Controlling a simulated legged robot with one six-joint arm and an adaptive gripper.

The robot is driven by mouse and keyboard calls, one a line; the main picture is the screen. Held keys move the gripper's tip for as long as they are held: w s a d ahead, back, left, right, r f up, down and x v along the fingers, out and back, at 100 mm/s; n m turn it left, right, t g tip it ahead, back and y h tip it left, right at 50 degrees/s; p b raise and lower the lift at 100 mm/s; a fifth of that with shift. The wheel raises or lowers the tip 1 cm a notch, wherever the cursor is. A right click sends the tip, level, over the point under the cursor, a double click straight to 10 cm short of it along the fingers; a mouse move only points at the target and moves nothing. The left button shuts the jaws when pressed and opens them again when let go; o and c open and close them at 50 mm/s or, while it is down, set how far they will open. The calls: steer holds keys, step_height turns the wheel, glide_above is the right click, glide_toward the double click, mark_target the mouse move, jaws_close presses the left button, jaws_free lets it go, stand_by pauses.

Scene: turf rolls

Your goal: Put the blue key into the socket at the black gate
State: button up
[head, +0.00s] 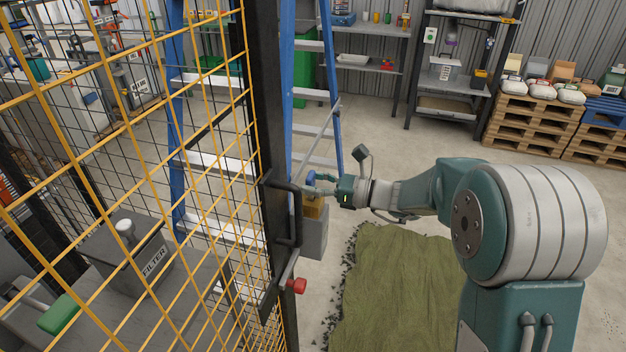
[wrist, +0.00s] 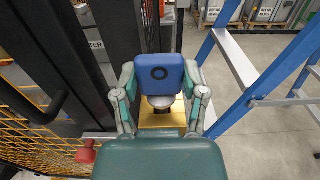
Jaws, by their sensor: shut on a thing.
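The blue key (wrist: 158,78) has a blue block head with a dark ring mark and stands between the fingers of my gripper (wrist: 160,92) in the wrist view. My gripper is shut on it. In the head view my gripper (head: 322,185) is beside the black gate post, with the blue key (head: 311,178) at its tip. Below the key is the yellow-topped socket box (head: 313,208) on the gate (head: 268,120); its top also shows in the wrist view (wrist: 160,120). The key's lower end is over or at the socket; I cannot tell how deep it sits.
A black handle (head: 283,200) and a red knob (head: 297,286) are on the gate. Yellow mesh fencing (head: 150,130) fills the left. A blue ladder (head: 290,70) stands close behind the gripper. A green turf (head: 390,285) lies on the floor to the right.

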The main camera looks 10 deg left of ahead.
steer(key=shift+f, duration=0.9)
steer(key=o, duration=1.3)
steer(key=shift+c, duration=0.2)
steer(key=shift+d, duration=0.1)
steer(key=s+d, duration=0.1)
steer(key=d, duration=1)
steer(key=shift+s+d, duration=0.25)
steer(key=shift+d, duration=0.1)
steer(key=shift+f, duration=0.1)
